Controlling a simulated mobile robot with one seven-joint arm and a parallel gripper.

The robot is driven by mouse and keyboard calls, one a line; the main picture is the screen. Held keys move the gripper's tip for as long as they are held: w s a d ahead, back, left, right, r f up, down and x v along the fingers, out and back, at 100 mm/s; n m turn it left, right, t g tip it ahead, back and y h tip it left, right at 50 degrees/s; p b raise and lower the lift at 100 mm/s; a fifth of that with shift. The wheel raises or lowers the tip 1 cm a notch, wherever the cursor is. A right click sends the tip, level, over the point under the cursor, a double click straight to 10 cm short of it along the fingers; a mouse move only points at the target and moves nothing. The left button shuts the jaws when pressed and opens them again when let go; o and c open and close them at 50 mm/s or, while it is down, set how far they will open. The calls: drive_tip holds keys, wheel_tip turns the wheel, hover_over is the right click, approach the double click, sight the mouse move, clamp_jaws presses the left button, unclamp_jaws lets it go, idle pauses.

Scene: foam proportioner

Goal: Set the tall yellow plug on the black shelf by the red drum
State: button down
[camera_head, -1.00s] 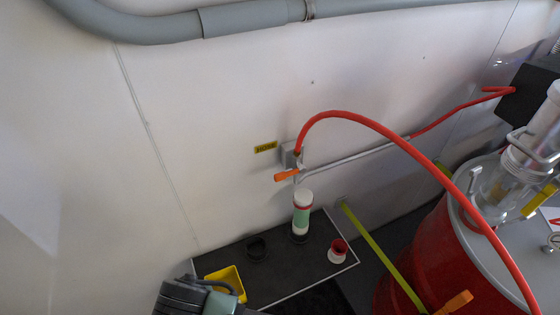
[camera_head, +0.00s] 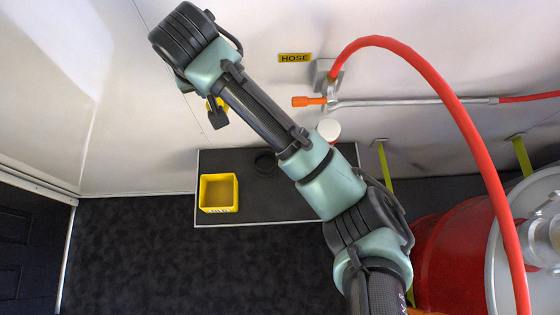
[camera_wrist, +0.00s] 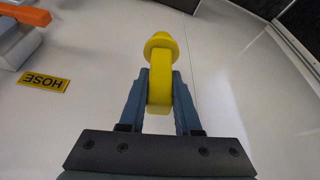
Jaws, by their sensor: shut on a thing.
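My gripper (camera_wrist: 159,92) is shut on the tall yellow plug (camera_wrist: 160,58) in the wrist view. The plug has a rounded, flanged head beyond the fingertips and a narrower body between the blue fingers. In the head view my gripper (camera_head: 218,115) is by the white wall, with a bit of the yellow plug (camera_head: 211,104) showing beside it; the rest is hidden. The black shelf (camera_head: 285,208) lies below and to the right of it, with a pale edge. The red drum (camera_head: 440,250) stands right of the shelf, partly behind my arm.
A yellow square bin (camera_head: 219,193) sits on the shelf's left part, with a dark round ring (camera_head: 265,163) right of it. A white-capped item (camera_head: 328,130) shows behind my arm. A red hose (camera_head: 445,90) arches over the right side. An orange-handled valve (camera_head: 310,101) is on the wall.

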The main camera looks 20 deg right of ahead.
drive_tip(key=s+d+f+m+b, duration=0.15)
drive_tip(key=s+d+f, duration=0.25)
drive_tip(key=f, duration=0.5)
drive_tip(key=s+d+f+h+b, duration=0.1)
drive_tip(key=s+d+f+b, duration=0.3)
drive_tip(key=f, duration=0.5)
drive_tip(key=s+d+f+m+b, duration=0.1)
drive_tip(key=s+d+f+b, duration=0.1)
drive_tip(key=s+d+f, duration=0.5)
drive_tip(key=shift+w+a+f+b, duration=0.25)
drive_tip(key=shift+w+f, duration=0.05)
drive_tip(key=shift+f, duration=1.85)
drive_tip(key=shift+w+a+f+b, duration=0.25)
drive_tip(key=shift+a+f, duration=0.05)
drive_tip(key=shift+f, duration=1.8)
drive_tip(key=shift+w+a+f+b, duration=0.25)
drive_tip(key=shift+w+f, duration=0.05)
drive_tip(key=shift+f, duration=1.85)
drive_tip(key=shift+f, duration=0.2)
drive_tip(key=c, duration=0.6)
unclamp_jaws()
